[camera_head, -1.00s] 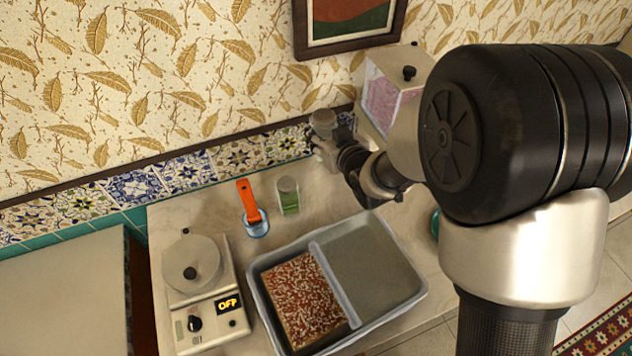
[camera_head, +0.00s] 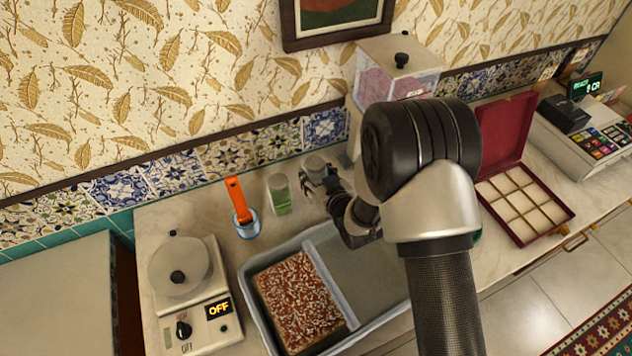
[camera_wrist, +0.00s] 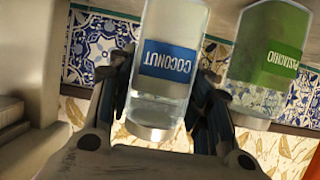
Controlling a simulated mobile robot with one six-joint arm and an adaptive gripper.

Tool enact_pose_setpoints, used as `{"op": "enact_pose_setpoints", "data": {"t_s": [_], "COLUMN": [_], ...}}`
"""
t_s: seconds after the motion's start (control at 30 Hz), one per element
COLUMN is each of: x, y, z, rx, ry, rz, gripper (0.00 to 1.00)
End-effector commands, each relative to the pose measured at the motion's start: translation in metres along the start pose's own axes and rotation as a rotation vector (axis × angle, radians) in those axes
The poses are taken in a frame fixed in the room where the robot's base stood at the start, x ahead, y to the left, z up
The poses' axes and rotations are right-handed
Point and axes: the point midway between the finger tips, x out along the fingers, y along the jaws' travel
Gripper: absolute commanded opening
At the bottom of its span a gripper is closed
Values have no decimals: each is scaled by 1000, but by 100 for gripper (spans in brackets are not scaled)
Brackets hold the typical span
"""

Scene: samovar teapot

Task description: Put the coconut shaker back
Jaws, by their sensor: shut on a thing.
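The coconut shaker (camera_wrist: 168,65) is a clear jar with a blue COCONUT label, inverted in the wrist view. In the head view its pale grey top (camera_head: 314,164) shows near the tiled wall. My gripper (camera_head: 318,180) is shut around it; in the wrist view the fingers (camera_wrist: 165,110) lie on both sides of the jar. The shaker is upright, just right of the pistachio shaker (camera_head: 280,195), whose green label also shows in the wrist view (camera_wrist: 272,62). The coconut shaker's base is hidden, so I cannot tell whether it touches the counter.
An orange-handled tool (camera_head: 240,205) stands in a blue holder left of the shakers. A grey tray (camera_head: 255,318) with a sprinkled brown slab lies in front. A hot plate (camera_head: 185,300) reads OFF. A clear-sided box (camera_head: 365,75) stands behind right, and an open red box (camera_head: 508,140) farther right.

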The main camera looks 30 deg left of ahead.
Motion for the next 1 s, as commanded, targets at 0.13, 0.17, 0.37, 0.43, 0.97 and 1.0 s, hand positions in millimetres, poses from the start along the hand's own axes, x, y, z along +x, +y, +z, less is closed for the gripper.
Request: {"op": "enact_pose_setpoints", "data": {"t_s": [0.13, 0.17, 0.37, 0.43, 0.97, 1.0], "x": [9, 9, 9, 9, 10, 10], "y": [0, 0, 0, 0, 0, 0], "z": [21, 22, 21, 22, 24, 24], "rx": [0, 0, -1, -1, 0, 0], "ry": [0, 0, 1, 1, -1, -1], "rz": [0, 0, 0, 0, 0, 0], "gripper": [15, 15, 15, 15, 66, 66]}}
